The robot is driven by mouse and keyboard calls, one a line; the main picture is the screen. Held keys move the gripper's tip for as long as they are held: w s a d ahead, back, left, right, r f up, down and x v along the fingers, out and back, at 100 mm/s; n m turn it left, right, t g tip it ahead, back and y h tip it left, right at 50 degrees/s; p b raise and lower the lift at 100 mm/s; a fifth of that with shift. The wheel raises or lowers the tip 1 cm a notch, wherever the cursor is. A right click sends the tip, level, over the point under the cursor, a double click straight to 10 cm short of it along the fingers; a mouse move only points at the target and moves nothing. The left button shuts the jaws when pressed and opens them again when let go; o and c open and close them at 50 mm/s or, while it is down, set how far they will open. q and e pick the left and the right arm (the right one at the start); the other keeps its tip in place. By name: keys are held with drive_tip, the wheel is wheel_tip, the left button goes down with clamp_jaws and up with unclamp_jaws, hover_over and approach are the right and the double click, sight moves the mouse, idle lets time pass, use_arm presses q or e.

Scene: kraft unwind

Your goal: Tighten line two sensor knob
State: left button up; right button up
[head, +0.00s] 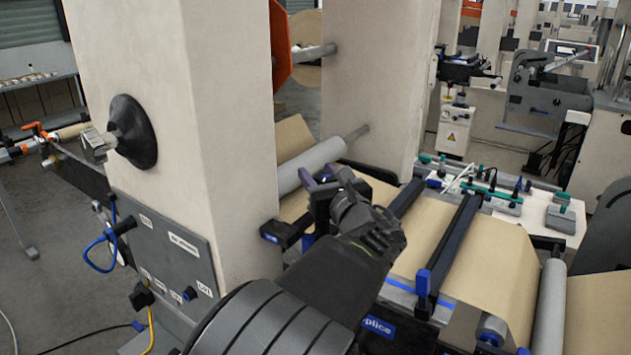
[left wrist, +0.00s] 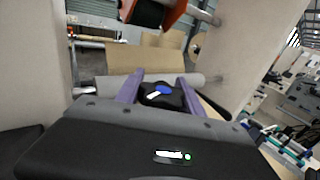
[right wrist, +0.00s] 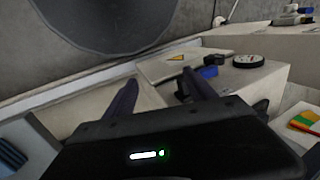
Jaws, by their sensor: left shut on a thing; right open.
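The sensor knob (left wrist: 162,88) is black with a blue and white top, and it sits between the two purple fingers of my left gripper (left wrist: 160,90). That gripper is shut on it. In the head view my left gripper (head: 325,190) reaches over the kraft web beside the cream column, and its fingers and wrist hide the knob. I cannot read which line the knob belongs to. My right gripper (right wrist: 160,95) shows only in the right wrist view. Its purple fingers are apart with nothing between them.
The cream column (head: 170,80) stands close left of my left arm. A grey roller (head: 315,165) and brown kraft web (head: 450,235) lie around the gripper. A dark splice bar (head: 450,240) crosses the web. In the right wrist view, a black round part (right wrist: 248,61) sits on a pale surface.

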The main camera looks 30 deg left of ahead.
use_arm(q)
drive_tip(key=t+h, duration=0.1)
drive_tip(key=m+t+h, duration=0.1)
drive_tip(key=m+h+b, duration=0.1)
drive_tip(key=shift+w+d+t, duration=0.2)
drive_tip(key=shift+d+t, duration=0.05)
drive_tip(key=shift+t, duration=0.15)
drive_tip(key=shift+w+d+r+m+t+h, duration=0.15)
drive_tip(key=shift+m+t+h, duration=0.15)
drive_tip(key=shift+m+h, duration=0.25)
drive_tip(key=shift+w+d+m+t+h, duration=0.1)
drive_tip(key=shift+m+t+h, duration=0.2)
drive_tip(key=shift+m+h, duration=0.25)
drive_tip(key=shift+r, duration=0.15)
drive_tip(key=o, duration=1.4)
drive_tip(key=shift+s+d, duration=0.1)
drive_tip(key=shift+s, duration=0.05)
